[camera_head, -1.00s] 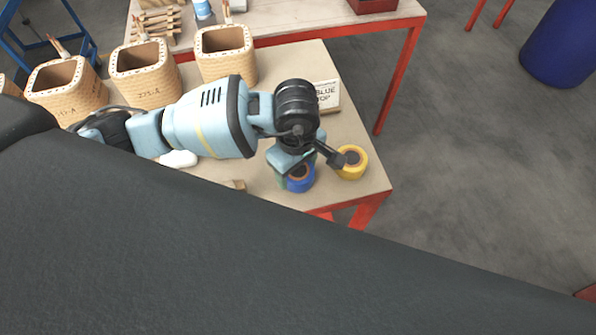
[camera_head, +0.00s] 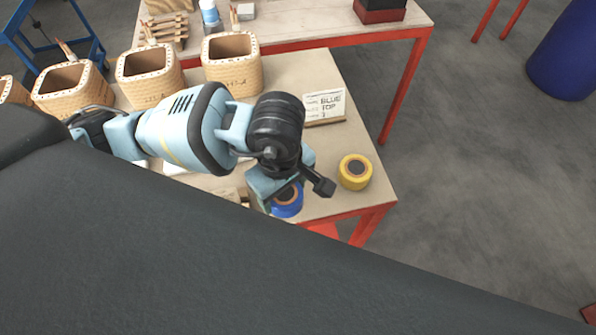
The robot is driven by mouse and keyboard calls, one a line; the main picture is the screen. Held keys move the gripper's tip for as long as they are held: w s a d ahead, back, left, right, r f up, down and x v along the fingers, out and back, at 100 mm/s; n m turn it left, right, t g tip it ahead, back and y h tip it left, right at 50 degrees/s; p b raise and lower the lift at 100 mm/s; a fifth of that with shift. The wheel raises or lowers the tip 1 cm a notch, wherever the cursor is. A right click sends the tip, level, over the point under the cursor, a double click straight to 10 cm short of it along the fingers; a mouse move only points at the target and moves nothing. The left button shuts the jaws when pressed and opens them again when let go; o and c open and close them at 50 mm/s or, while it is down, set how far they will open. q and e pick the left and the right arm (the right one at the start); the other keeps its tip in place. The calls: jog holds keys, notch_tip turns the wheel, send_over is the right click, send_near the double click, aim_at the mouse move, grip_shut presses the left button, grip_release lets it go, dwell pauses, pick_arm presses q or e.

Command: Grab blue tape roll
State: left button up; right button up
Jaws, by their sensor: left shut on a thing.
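The blue tape roll (camera_head: 288,206) shows at the front edge of the table, partly hidden under my left gripper (camera_head: 277,192). My left gripper comes down on it from above and is shut on it; the fingertips are mostly hidden by the wrist. I cannot tell how far the roll is above the tabletop. A yellow tape roll (camera_head: 355,173) sits apart, to the right near the table's corner. My right gripper is not in view.
A sign reading "BLUE TOP 1" (camera_head: 325,105) stands behind the wrist. Several wooden coil forms (camera_head: 232,72) line the table's back left. A second table (camera_head: 300,20) is behind. A blue barrel (camera_head: 565,55) stands on the floor at right.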

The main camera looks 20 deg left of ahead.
pick_arm(q)
jog(key=s+a, duration=0.2)
jog(key=s, duration=0.7)
jog(key=shift+s+r, duration=0.35)
jog(key=shift+r, duration=0.1)
